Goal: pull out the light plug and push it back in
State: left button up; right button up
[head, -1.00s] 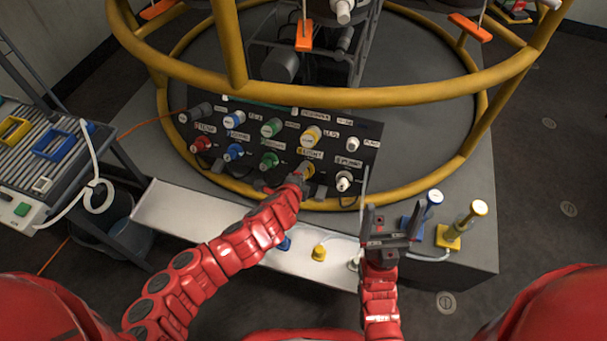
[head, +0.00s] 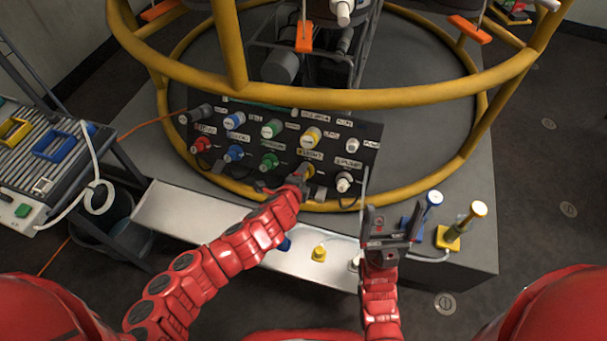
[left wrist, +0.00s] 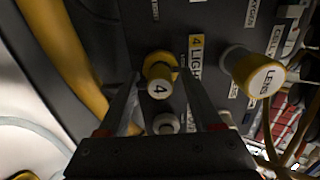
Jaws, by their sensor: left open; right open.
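The light plug (head: 308,170) is a yellow plug in the lower row of the dark panel (head: 215,172), beside a yellow label. In the left wrist view, the plug (left wrist: 160,88) shows a pale end marked 4 and sits at the panel below its yellow "4 LIGHT" label (left wrist: 196,58). My left gripper (head: 291,184) is at the panel in front of the plug. In the left wrist view, its open fingers (left wrist: 160,100) reach up on either side of the plug; I cannot tell whether they touch it. My right gripper (head: 391,222) is open and empty, pointing up in front of the panel's right side.
Other coloured plugs surround it, including a yellow-collared LENS plug (left wrist: 258,76) close on the right in the wrist view. A yellow rail (head: 330,202) runs below the panel. A pale shelf (head: 185,212) lies in front. Blue and yellow fixtures (head: 450,236) stand at right.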

pick_arm(q)
grip_shut()
dwell(0.3)
jog(key=shift+s, duration=0.1)
dwell(1.1)
jog(key=shift+p+v, duration=1.6)
jog(key=shift+v, duration=1.35)
